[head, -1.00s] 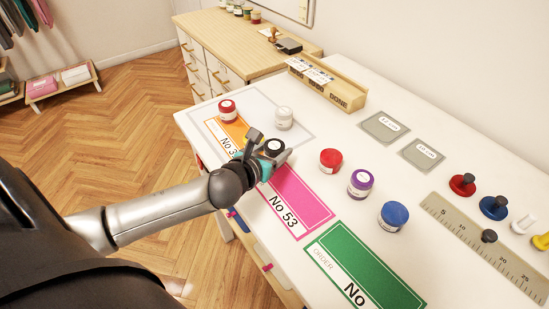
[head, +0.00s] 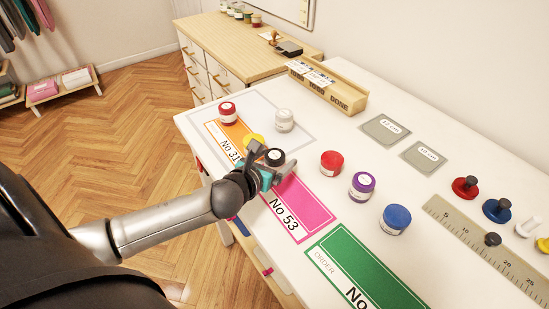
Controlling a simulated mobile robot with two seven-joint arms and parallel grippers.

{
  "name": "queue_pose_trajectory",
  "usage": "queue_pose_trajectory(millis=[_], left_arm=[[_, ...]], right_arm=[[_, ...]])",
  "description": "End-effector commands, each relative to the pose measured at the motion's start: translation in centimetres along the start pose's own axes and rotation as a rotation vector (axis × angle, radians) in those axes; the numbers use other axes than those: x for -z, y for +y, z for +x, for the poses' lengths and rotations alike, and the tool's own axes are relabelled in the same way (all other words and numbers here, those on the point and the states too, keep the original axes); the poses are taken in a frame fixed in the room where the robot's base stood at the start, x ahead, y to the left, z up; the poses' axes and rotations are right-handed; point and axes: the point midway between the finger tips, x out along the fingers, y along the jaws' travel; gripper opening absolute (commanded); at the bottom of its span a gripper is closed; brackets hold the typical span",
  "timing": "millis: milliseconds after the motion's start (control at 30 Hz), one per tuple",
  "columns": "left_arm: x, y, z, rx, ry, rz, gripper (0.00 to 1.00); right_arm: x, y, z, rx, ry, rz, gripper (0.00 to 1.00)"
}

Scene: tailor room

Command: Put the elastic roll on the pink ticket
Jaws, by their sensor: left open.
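My right gripper is not in view.
The orange ticket (head: 220,143) lies beyond the left gripper, with a yellow item (head: 254,140) close by. Red (head: 331,163), purple (head: 361,185) and blue (head: 395,218) jars stand right of the pink ticket. The green ticket (head: 360,270) lies nearer.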

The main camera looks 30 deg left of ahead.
Motion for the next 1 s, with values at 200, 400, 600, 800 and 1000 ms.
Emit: queue_pose_trajectory(millis=[200,400,600,800,1000], left_arm=[[-0.2,0.0,-0.8,0.001,0.003,0.001,0.92],[-0.3,0.0,-3.5,0.002,0.004,0.001,0.92],[-0.3,0.0,-6.5,0.001,0.003,0.002,0.92],[-0.3,0.0,-9.1,0.001,0.003,0.000,0.92],[-0.3,0.0,-11.1,-0.001,0.002,0.000,0.92]], right_arm=[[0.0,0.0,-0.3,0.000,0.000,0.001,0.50],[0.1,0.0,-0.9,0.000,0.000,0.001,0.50],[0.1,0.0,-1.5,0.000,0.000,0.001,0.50],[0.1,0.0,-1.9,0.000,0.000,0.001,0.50],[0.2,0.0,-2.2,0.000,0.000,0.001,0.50]])
